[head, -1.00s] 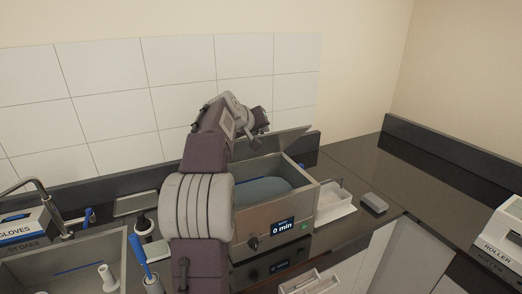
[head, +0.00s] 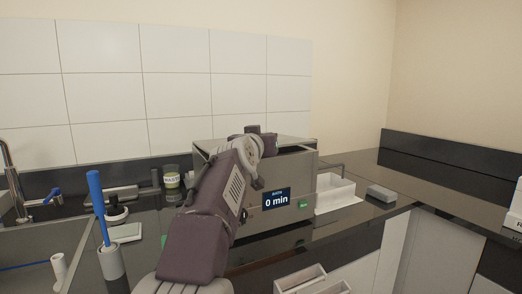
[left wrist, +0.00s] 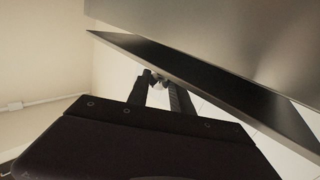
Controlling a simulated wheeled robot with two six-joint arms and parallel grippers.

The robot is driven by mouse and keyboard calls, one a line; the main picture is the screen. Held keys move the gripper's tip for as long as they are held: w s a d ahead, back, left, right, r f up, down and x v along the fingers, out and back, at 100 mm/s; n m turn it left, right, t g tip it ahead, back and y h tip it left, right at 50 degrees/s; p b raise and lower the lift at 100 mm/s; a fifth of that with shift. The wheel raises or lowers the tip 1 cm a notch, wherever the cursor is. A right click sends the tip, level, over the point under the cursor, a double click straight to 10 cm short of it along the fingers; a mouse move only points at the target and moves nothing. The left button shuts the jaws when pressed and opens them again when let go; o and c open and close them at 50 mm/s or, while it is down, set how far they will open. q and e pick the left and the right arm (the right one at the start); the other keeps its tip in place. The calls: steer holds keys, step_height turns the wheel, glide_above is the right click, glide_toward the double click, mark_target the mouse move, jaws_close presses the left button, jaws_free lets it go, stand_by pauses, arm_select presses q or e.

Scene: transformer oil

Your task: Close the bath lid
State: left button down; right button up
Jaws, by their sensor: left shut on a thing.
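The bath is a grey metal box (head: 240,226) on the dark counter, with a blue display reading "0 min" (head: 276,200). Its lid (head: 296,141) lies low over the top, slightly tilted, with a narrow dark gap below its edge. In the left wrist view the lid (left wrist: 215,75) is a slanted plate, with a dark wedge between it and a large metal surface. My left gripper (left wrist: 160,80) is shut on a small piece at the lid, apparently its handle. In the head view my arm covers part of the bath front and hides the grip. My right gripper is not in view.
A blue-handled tool (head: 97,205) in a holder, a labelled cup (head: 171,178) and a sink tap (head: 14,182) are left. The counter at right is mostly clear.

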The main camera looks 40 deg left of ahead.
arm_select(q)
step_height(320, 180, down, 2)
steer(key=shift+d+f+b, duration=0.15)
steer(key=shift+f+b, duration=0.1)
steer(key=shift+b, duration=0.6)
steer(key=shift+r, duration=0.15)
steer(key=c, duration=1.1)
jaws_free()
steer(key=shift+c, duration=0.2)
steer(key=shift+w, duration=0.1)
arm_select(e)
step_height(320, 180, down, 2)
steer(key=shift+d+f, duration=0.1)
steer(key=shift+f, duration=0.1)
arm_select(q)
steer(key=v, duration=0.9)
steer(key=shift+b, duration=0.4)
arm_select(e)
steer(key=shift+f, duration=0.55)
